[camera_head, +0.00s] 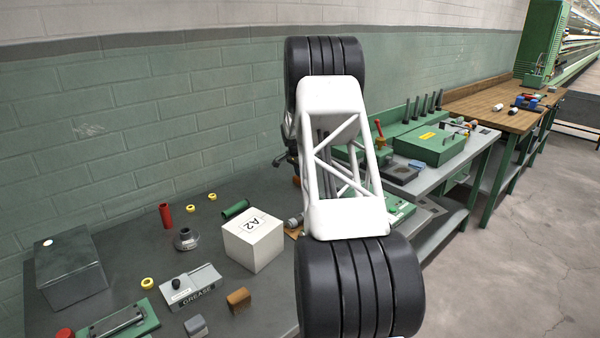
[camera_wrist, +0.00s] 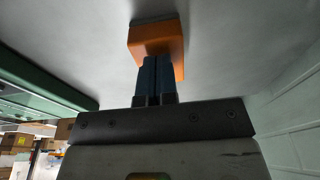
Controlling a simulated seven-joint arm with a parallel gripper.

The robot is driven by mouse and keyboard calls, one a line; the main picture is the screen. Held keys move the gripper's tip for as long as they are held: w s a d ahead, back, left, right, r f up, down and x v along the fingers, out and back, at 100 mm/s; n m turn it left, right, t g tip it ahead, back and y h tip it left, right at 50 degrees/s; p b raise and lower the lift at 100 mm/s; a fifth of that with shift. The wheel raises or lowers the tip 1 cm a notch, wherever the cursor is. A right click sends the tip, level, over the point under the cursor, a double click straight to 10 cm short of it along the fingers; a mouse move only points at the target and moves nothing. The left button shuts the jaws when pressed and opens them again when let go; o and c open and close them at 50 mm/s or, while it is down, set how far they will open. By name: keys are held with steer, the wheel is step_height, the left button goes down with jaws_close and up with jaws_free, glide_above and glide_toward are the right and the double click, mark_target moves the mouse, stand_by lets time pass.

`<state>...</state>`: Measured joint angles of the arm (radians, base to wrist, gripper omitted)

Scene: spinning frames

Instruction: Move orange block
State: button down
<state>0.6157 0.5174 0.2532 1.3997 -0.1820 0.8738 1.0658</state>
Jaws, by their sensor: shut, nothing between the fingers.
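In the wrist view the orange block (camera_wrist: 157,38) is on a grey surface, just beyond the tips of my gripper (camera_wrist: 156,62). The two blue fingers are together with nothing between them. They overlap the block's near face in the picture; I cannot tell whether they touch it. In the head view my white arm with black joints hides most of my gripper. A small orange patch (camera_head: 296,181) shows at the arm's left edge and may be this block.
A white A2 box (camera_head: 254,241), a brown block (camera_head: 238,299), a red cylinder (camera_head: 166,216), a green cylinder (camera_head: 235,209) and a grey GREASE box (camera_head: 193,288) stand on the dark table. A brick wall (camera_head: 130,130) runs behind. A green case (camera_head: 430,145) stands on the bench to the right.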

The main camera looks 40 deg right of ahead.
mark_target(234, 206)
steer(key=shift+s+a+f, duration=0.1)
steer(key=shift+s+f, duration=0.05)
steer(key=shift+f, duration=0.45)
steer(key=shift+a, duration=0.2)
steer(key=a, duration=2)
steer(key=shift+s+a+f, duration=0.1)
steer(key=shift+a+f, duration=0.1)
steer(key=shift+f, duration=0.15)
steer(key=shift+d+r, duration=0.15)
steer(key=shift+r, duration=0.9)
steer(key=shift+r, duration=0.25)
steer(key=a, duration=1.2)
steer(key=shift+r, duration=0.1)
